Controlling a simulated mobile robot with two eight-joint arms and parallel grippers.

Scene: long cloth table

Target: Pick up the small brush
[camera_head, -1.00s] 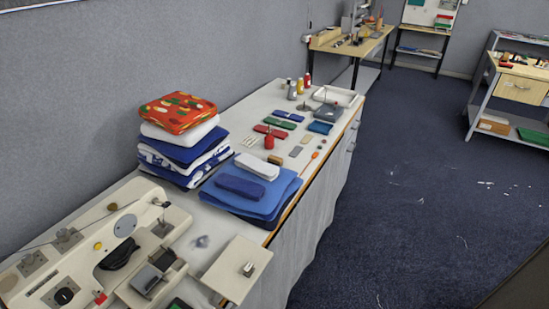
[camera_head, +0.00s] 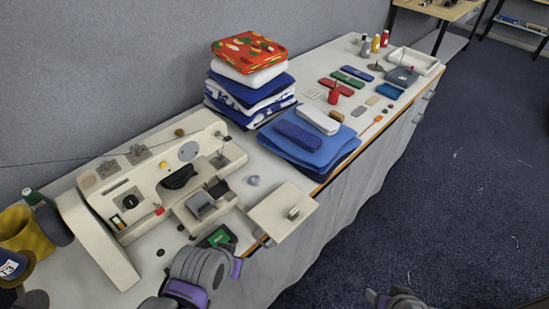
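I cannot pick out a small brush for certain. A thin small tool with an orange end (camera_head: 378,119) lies near the front edge of the cloth table, right of the blue folded cloths; it is too small to tell what it is. My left gripper (camera_head: 205,268), grey and purple, is at the bottom, in front of the sewing machine, and its fingers are not clear. My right gripper (camera_head: 398,299) just shows at the bottom edge over the floor, mostly cut off. Neither visibly holds anything.
The cream sewing machine (camera_head: 160,180) fills the table's near end, with a flat cream plate (camera_head: 283,212) at the front edge. A tall stack of folded cloths (camera_head: 248,92) and blue cloths (camera_head: 312,150) stand mid-table. A white tray (camera_head: 428,62) is at the far end. The right floor is clear.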

